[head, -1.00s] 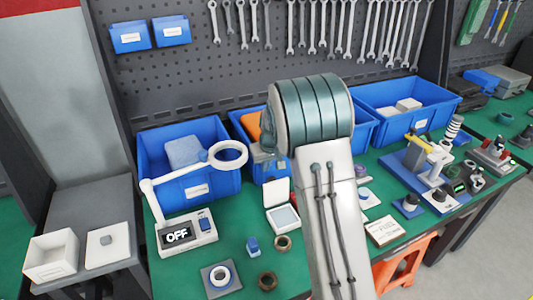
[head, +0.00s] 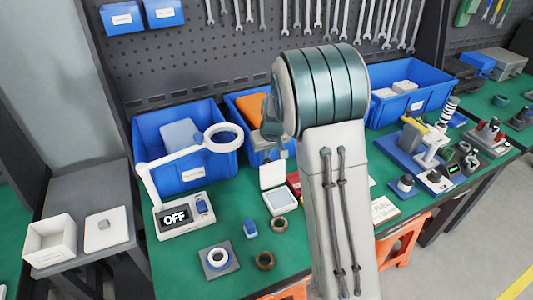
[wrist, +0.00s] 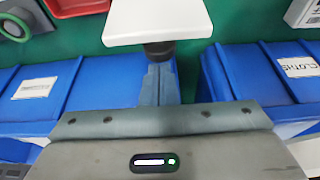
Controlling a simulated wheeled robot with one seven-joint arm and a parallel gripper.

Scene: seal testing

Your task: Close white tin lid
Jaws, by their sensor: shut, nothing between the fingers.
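The white tin (head: 280,202) stands on the green bench in the head view, with its square lid (head: 272,174) raised open at the back. A white panel at the top of the wrist view looks like this lid (wrist: 155,18). My gripper (wrist: 160,50) is shut and empty, its dark fingertips at the panel's lower edge in the picture. I cannot tell whether they touch it. In the head view my gripper (head: 273,147) hangs just behind and above the lid, partly hidden by my arm.
Blue bins (head: 190,185) line the back of the bench. A lamp base reading OFF (head: 184,215) stands to the left. A small blue part (head: 250,227) and rings (head: 265,260) lie in front of the tin. A white open box (head: 50,243) sits on a side table.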

